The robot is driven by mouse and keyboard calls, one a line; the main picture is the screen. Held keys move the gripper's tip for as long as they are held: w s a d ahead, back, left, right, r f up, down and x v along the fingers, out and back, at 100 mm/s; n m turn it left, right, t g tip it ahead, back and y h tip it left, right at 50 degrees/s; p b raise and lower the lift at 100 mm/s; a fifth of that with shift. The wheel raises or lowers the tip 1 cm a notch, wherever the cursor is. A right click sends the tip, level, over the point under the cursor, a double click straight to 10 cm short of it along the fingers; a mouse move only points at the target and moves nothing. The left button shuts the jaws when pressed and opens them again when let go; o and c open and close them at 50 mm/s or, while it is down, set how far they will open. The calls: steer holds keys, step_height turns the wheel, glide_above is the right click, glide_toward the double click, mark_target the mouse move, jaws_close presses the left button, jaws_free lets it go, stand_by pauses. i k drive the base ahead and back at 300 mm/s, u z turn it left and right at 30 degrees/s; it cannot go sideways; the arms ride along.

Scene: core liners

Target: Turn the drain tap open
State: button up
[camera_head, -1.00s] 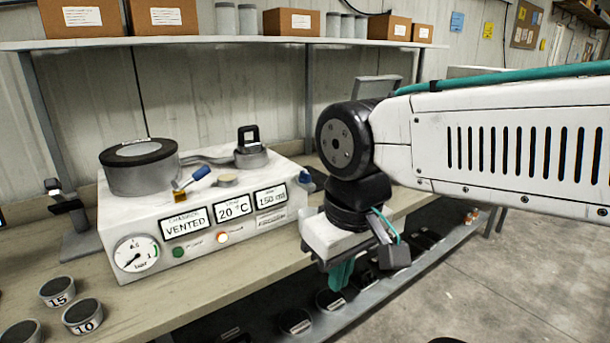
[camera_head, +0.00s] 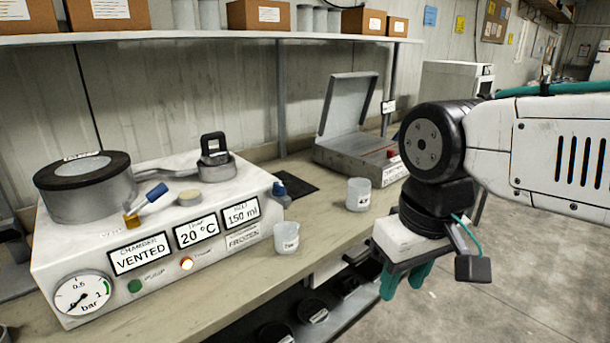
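The white machine (camera_head: 75,255) stands on the bench at left, its panel reading VENTED, 20 °C and 150 ml. A small blue tap (camera_head: 279,189) sticks out at its right end. A blue-handled lever (camera_head: 150,195) with a brass body sits on its top. No label shows which one is the drain tap. My gripper (camera_head: 405,277) hangs pointing down in front of the bench edge, to the right of the machine and clear of both handles. Its two teal fingers look apart, with nothing seen between them.
A small beaker (camera_head: 286,238) stands below the blue tap and another beaker (camera_head: 358,194) stands further right. A grey open-lidded box (camera_head: 345,155) is behind them. Dark round items lie on the lower shelf (camera_head: 345,322). Open floor (camera_head: 520,270) lies at right.

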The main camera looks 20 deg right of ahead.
mark_target(280, 189)
steer(key=i, duration=0.5)
steer(key=u, duration=1.05)
